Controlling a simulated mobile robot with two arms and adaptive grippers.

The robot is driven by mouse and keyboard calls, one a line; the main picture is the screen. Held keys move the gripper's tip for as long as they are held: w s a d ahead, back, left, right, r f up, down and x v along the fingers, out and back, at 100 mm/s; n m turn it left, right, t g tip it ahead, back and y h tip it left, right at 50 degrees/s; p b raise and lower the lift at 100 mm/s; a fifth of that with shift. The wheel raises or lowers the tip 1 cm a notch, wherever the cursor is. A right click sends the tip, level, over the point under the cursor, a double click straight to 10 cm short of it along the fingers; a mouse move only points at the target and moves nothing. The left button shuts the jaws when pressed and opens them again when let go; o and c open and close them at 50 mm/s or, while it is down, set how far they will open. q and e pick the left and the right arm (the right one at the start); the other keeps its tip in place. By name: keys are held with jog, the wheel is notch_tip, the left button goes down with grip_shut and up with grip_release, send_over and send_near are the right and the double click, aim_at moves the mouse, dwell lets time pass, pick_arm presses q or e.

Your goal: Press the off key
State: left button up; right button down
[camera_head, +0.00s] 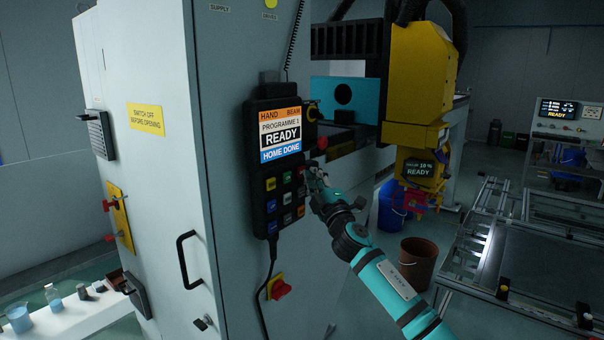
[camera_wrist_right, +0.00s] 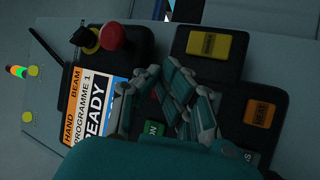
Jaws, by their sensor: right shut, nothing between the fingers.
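The dark pendant (camera_head: 256,165) hangs on the grey cabinet, with a lit screen (camera_head: 281,134) reading READY and HOME DONE above several coloured keys. In the right wrist view, a small patch of a red key (camera_wrist_right: 156,95) shows behind my fingers, beside a green key (camera_wrist_right: 153,129) marked ON. The red key's label is hidden, so I cannot tell whether it is the off key. My right gripper (camera_head: 318,174) is shut and empty at the right side of the keys. It also shows in the right wrist view (camera_wrist_right: 164,72), over the keypad; contact is unclear. My left gripper is out of view.
A red mushroom button (camera_wrist_right: 117,36) sits near the screen. Yellow (camera_wrist_right: 208,44) and orange (camera_wrist_right: 262,113) keys lie near my fingers. A red rotary switch (camera_head: 278,288) is below the pendant. The yellow machine head (camera_head: 418,75) stands to the right, with a brown bucket (camera_head: 418,262) on the floor.

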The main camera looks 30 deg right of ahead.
jog(key=shift+w+a, duration=0.15)
jog(key=shift+w, duration=0.2)
dwell(0.7)
jog(key=shift+s, duration=0.2)
jog(key=shift+s+d, duration=0.35)
jog(key=shift+s, duration=0.25)
jog(key=s, duration=0.1)
jog(key=s+d, duration=0.1)
jog(key=s, duration=0.1)
jog(key=s+d+p, duration=0.1)
jog(key=shift+s, duration=0.3)
dwell(1.0)
